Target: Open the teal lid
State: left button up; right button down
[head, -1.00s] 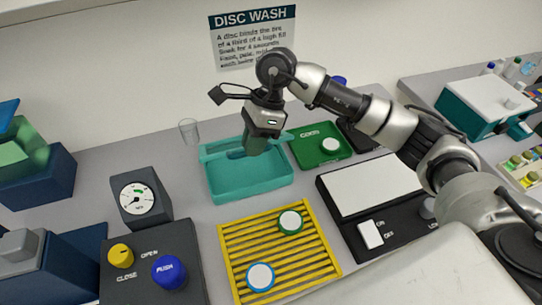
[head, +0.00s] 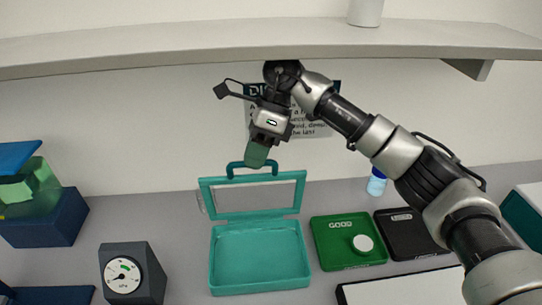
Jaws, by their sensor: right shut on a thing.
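The teal lid (head: 204,193) is a frame with a clear window, and it stands raised at the back of the teal tray (head: 261,286). Its teal handle (head: 232,168) arches from its top edge. My right gripper (head: 257,160) is shut on the handle, and its fingers hide part of it. The tray's inside is uncovered and looks empty. My left gripper is not in view.
A shelf (head: 200,42) crosses above my right arm. A green GOOD tray (head: 330,245) with a white-topped disc (head: 363,243) and a black tray (head: 405,240) lie right of the teal tray. A gauge (head: 123,275) stands to the left.

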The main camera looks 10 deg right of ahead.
jog(key=shift+w+d+f+g, duration=0.1)
jog(key=shift+w+f+g, duration=0.25)
jog(key=shift+f, duration=0.3)
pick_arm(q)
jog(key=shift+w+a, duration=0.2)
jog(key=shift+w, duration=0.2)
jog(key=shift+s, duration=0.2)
pick_arm(e)
jog(key=c, duration=1.5)
grip_release()
jog(key=shift+o, duration=1.2)
jog(key=shift+w, duration=0.25)
jog(key=shift+o, duration=0.7)
jog(key=shift+w, duration=0.3)
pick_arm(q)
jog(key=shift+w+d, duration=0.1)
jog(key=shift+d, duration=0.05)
pick_arm(e)
jog(key=shift+s+r, duration=0.2)
jog(key=shift+s, duration=0.05)
